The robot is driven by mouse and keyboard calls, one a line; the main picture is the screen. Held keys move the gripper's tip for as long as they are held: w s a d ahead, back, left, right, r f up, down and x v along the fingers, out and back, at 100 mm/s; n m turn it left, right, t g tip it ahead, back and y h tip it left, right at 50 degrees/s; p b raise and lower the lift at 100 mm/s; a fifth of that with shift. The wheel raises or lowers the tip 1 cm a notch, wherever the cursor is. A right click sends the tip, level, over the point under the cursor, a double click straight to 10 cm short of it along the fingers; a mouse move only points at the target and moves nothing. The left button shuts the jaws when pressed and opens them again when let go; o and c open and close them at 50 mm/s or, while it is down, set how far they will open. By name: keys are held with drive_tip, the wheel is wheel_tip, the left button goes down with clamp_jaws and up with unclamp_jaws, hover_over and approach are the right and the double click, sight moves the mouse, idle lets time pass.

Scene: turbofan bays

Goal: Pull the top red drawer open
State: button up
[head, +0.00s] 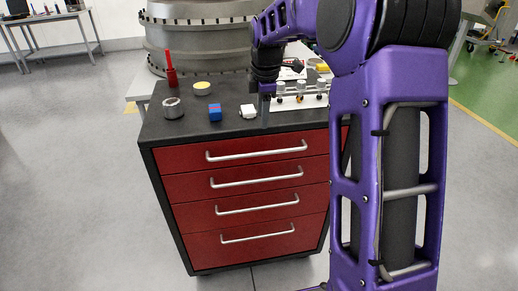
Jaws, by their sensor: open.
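The top red drawer (185,160) is the highest of several red drawers in a dark cabinet. Its front looks flush with the drawers below, so it appears closed. Its silver bar handle (257,153) runs across the front and is unobstructed. My gripper (265,108) points down above the cabinet top near its front edge, above and slightly right of the handle's middle. It is open and apart from the handle. Its fingers are small and partly hidden. My purple arm covers the cabinet's right edge.
The dark cabinet top (180,132) holds a metal ring (173,108), a blue block (215,112), a white block (248,111), a red tool (171,72) and a white rack (300,100). A large grey engine casing (195,40) stands behind. Floor (90,200) left is clear.

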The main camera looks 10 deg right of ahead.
sight(260, 154)
drive_tip(key=w+f, duration=0.1)
drive_tip(key=f, duration=0.3)
drive_tip(key=w+f, duration=0.1)
drive_tip(key=f, duration=0.4)
drive_tip(key=w+f, duration=0.1)
drive_tip(key=f, duration=0.4)
drive_tip(key=shift+b, duration=0.4)
clamp_jaws()
idle(0.6)
